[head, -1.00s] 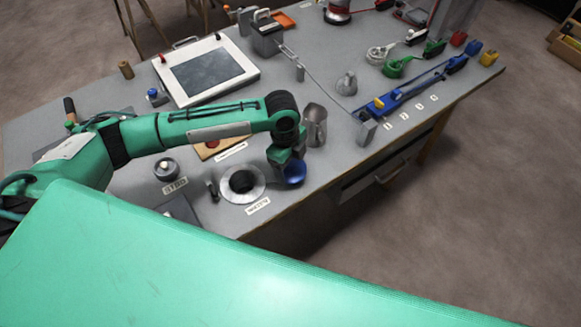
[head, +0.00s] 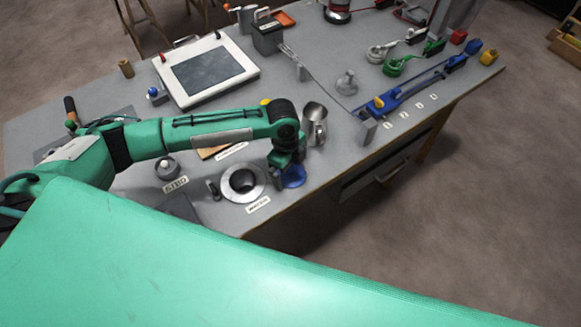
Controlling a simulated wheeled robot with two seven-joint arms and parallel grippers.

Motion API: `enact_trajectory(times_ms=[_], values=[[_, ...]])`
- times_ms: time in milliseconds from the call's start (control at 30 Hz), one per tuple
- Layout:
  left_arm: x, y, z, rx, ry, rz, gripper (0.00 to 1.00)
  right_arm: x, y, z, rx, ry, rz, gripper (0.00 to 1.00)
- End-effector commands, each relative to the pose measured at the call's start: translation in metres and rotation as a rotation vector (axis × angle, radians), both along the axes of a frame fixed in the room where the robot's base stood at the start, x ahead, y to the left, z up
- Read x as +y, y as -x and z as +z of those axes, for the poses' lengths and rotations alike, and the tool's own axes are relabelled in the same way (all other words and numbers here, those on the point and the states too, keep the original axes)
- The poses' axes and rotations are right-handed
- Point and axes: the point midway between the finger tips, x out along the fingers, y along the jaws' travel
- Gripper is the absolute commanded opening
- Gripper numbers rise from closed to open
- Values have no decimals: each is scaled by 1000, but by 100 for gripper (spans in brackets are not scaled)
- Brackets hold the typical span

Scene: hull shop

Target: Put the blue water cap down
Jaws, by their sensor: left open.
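The blue water cap (head: 293,178) is at the near edge of the grey workbench, just right of a silver ring with a dark centre (head: 242,184). It looks to be resting on the bench top, partly hidden by my gripper. My left gripper (head: 287,168) points down directly over the cap and is open; its fingers are small and dark, and I cannot tell whether they touch the cap. My right gripper is not in view.
A metal jug (head: 314,124) stands close behind my left gripper. A grey round piece with a pale knob (head: 167,168) stands left of the ring. A white framed panel (head: 207,70) lies behind my arm. Bench top is clear around the small grey cone (head: 347,83).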

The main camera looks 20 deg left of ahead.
Motion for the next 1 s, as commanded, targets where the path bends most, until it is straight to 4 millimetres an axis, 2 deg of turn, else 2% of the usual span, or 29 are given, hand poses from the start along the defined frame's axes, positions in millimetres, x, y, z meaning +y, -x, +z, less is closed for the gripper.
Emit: enact_trajectory(times_ms=[167,400,533,700,1000], values=[[4,-3,29,-5,0,1,100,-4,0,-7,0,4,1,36],[10,-4,80,-4,0,1,100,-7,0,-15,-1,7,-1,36],[12,-4,101,-3,1,0,100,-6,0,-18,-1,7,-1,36],[13,-4,115,-2,1,1,100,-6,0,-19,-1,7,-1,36],[14,-4,117,-1,0,1,100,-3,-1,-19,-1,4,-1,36]])
